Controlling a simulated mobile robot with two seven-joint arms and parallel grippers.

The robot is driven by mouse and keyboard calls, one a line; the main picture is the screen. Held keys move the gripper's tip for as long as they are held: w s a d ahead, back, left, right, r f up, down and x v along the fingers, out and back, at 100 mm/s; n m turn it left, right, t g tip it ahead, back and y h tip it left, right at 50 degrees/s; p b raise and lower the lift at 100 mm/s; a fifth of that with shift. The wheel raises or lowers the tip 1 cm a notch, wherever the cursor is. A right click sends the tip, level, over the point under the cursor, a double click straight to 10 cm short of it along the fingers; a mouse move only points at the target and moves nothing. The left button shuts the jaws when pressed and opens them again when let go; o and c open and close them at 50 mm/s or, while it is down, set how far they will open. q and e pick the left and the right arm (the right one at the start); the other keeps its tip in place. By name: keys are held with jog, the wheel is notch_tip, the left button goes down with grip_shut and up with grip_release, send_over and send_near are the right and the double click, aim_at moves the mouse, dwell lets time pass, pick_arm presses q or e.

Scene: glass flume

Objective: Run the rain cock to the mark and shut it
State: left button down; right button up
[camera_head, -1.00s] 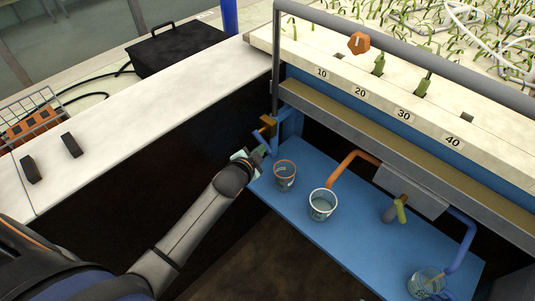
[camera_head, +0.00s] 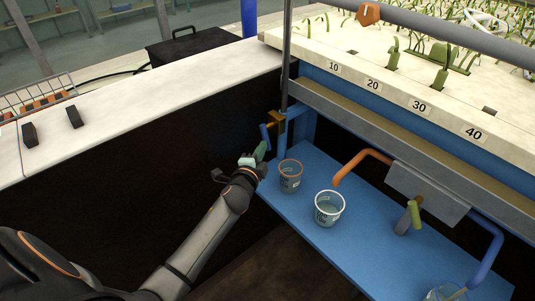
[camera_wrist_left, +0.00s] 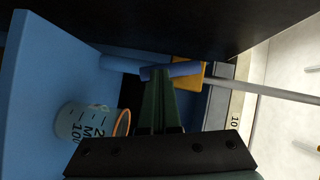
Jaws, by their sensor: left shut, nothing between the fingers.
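The brass cock (camera_head: 277,121) with its blue lever (camera_head: 265,136) sits low on the upright grey pipe at the flume's left end. In the left wrist view the blue lever (camera_wrist_left: 171,71) lies across the brass body (camera_wrist_left: 190,75). My left gripper (camera_head: 259,152) is shut and empty, its tips (camera_wrist_left: 158,80) at the lever; I cannot tell whether they touch it. An orange-rimmed beaker (camera_head: 291,177) stands below on the blue shelf; its printed marks show on its wall in the wrist view (camera_wrist_left: 85,122). Its water level is not clear. My right gripper is out of view.
A white-rimmed beaker (camera_head: 329,208) stands under an orange spout (camera_head: 363,157). A green-handled valve (camera_head: 413,213) and a glass beaker (camera_head: 445,292) are further right on the blue shelf (camera_head: 370,250). The white counter (camera_head: 150,100) lies left.

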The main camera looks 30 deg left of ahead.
pick_arm(q)
jog(key=shift+w+a+f+m+t+b, duration=0.2)
jog(key=shift+a+f+m+t+b, duration=0.4)
jog(key=shift+b, duration=0.6)
jog(key=shift+d+r+y, duration=0.1)
jog(key=shift+r+y, duration=0.1)
jog(key=shift+y, duration=0.1)
